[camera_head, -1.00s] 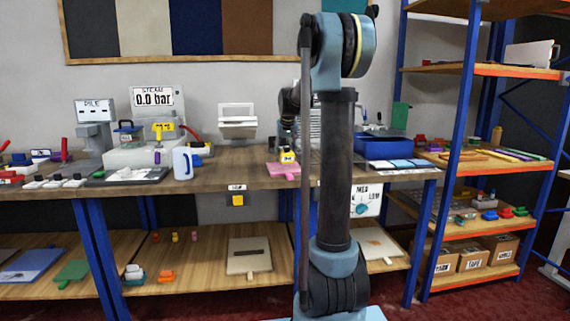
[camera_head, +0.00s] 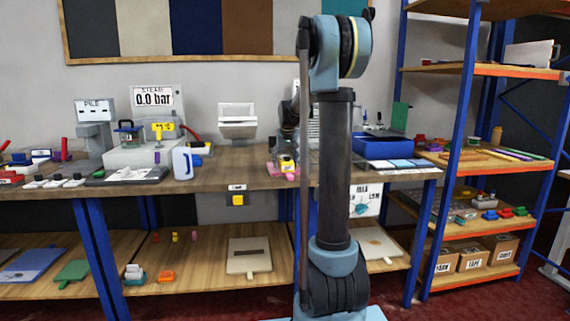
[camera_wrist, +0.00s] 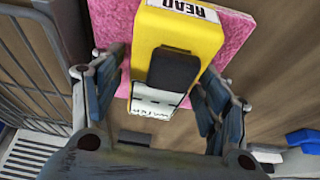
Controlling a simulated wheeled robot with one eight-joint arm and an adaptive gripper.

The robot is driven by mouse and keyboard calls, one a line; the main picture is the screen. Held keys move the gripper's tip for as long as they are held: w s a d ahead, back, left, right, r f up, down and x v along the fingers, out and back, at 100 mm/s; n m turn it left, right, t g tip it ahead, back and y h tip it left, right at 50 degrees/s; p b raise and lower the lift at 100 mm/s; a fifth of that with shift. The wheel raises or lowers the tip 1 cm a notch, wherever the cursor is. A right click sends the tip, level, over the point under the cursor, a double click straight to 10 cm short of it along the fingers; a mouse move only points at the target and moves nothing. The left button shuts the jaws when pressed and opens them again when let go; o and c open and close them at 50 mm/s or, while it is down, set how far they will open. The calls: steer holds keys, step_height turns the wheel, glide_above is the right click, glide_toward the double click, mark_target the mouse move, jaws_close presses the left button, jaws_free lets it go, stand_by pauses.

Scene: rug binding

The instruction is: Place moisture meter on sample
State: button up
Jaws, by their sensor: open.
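The moisture meter (camera_wrist: 190,45) is a yellow block with a dark pad, a white display panel and a "READ" label; it shows small in the head view (camera_head: 287,162). It lies over the pink sample (camera_wrist: 118,30), which also shows on the bench in the head view (camera_head: 275,171). Whether the meter rests fully on the sample is hard to tell. My gripper (camera_wrist: 160,90) is open and low over the meter, with one finger on each side of it. The meter hides the middle of the sample.
A wire rack (camera_wrist: 35,60) stands left of my gripper in the wrist view. In the head view, a blue bin (camera_head: 388,147) is to the right and a white jug (camera_head: 182,163) to the left. Bare wooden bench (camera_head: 225,177) lies between jug and sample.

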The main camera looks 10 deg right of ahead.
steer(key=shift+r, duration=0.1)
steer(key=v, duration=1.2)
steer(key=s+f+g, duration=0.1)
steer(key=s+f, duration=0.4)
steer(key=s, duration=0.7)
steer(key=s+f, duration=0.5)
steer(key=s, duration=0.7)
steer(key=s+f+g, duration=0.1)
steer(key=s+f, duration=1.5)
steer(key=s, duration=0.3)
steer(key=shift+s+d+f, duration=0.15)
steer(key=shift+d+f, duration=0.15)
steer(key=shift+d, duration=0.05)
steer(key=shift+w+f, duration=0.2)
steer(key=shift+w, duration=0.3)
